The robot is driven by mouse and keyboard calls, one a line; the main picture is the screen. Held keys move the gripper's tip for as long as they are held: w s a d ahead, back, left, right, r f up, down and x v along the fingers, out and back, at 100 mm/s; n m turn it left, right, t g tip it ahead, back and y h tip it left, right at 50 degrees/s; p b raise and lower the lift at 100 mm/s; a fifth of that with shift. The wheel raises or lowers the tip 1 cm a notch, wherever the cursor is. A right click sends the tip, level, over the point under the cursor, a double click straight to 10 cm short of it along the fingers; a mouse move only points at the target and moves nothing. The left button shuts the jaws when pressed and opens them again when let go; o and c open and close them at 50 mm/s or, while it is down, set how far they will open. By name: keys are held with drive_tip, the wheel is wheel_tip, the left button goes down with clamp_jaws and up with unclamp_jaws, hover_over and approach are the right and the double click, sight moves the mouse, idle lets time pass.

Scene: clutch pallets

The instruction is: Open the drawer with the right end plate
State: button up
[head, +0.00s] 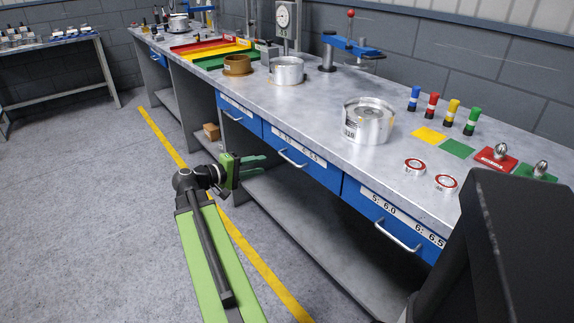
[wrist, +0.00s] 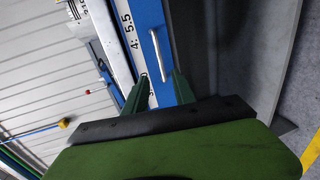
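Three blue drawers sit under the bench top, all shut: a left drawer (head: 238,112), a middle drawer (head: 318,170) and a right drawer (head: 360,203). Each has a white number label and a bar handle. The right label reads "5: 6.0 6: 6.5"; the middle one ends in "4: 5.5" in the wrist view. My gripper (head: 263,164) is open and empty, in front of the bench, left of the middle drawer's handle (head: 293,158).
The bench top (head: 320,120) carries a metal cylinder (head: 368,120), two rings, coloured markers and parts on the right. Trays and a dial gauge (head: 284,20) stand further left. A lower shelf (head: 310,225) runs beneath the drawers. The floor left of the yellow line is clear.

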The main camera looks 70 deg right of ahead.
sight(288, 158)
drive_tip(key=b+x, duration=0.2)
drive_tip(key=x, duration=1.1)
drive_tip(key=shift+w, duration=0.1)
clamp_jaws()
idle(0.7)
